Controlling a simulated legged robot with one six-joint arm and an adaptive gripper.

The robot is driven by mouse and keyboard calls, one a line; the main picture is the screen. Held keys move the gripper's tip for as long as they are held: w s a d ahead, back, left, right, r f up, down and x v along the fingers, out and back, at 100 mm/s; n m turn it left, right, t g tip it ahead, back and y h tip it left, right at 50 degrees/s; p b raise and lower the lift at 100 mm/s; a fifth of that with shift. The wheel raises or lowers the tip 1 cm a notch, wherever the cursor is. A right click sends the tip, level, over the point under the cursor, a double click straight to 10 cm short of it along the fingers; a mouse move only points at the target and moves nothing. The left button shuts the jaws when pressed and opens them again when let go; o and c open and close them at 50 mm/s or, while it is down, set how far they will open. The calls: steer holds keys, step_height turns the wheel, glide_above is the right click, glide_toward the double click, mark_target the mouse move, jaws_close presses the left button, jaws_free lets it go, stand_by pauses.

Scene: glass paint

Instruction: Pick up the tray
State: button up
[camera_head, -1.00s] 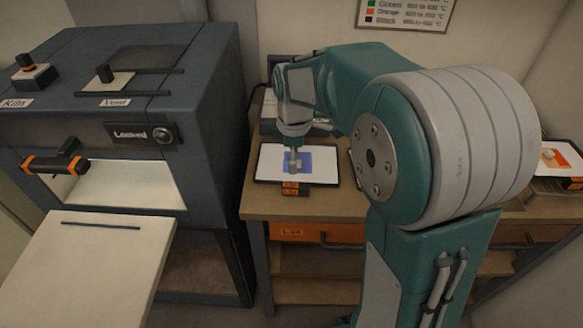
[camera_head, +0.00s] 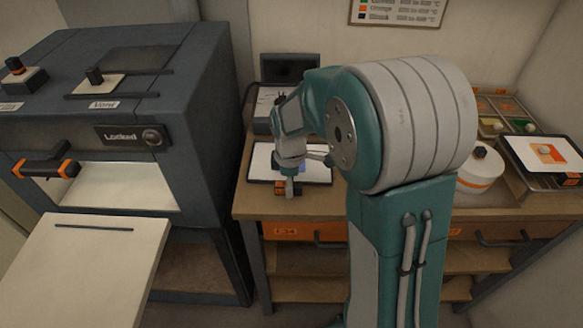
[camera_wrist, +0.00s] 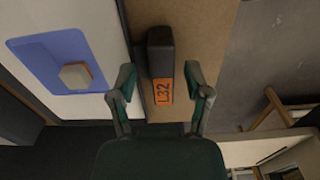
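A flat tray (camera_head: 262,163) with a white sheet and dark rim lies on the wooden bench, partly hidden by my arm. In the wrist view its white surface (camera_wrist: 100,20) bears a blue patch (camera_wrist: 45,50) with a small light block (camera_wrist: 76,76) on it. A dark handle (camera_wrist: 160,50) with an orange label, L32, juts from the tray's edge. My gripper (camera_head: 290,188) is at the tray's front edge by the handle. In the wrist view my gripper (camera_wrist: 161,82) is open, with one finger on each side of the handle; I see gaps on both sides.
A second tray (camera_head: 520,150) with an orange square sits at the bench's right. Beside it are a round white pot (camera_head: 478,168) and a palette of colours (camera_head: 505,108). The dark kiln (camera_head: 140,190) stands at left, its pale door (camera_head: 85,265) lowered. A dark device stands behind the first tray.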

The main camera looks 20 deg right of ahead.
steer(key=c, duration=0.5)
steer(key=shift+a, duration=0.15)
jaws_close()
steer(key=shift+a, duration=0.2)
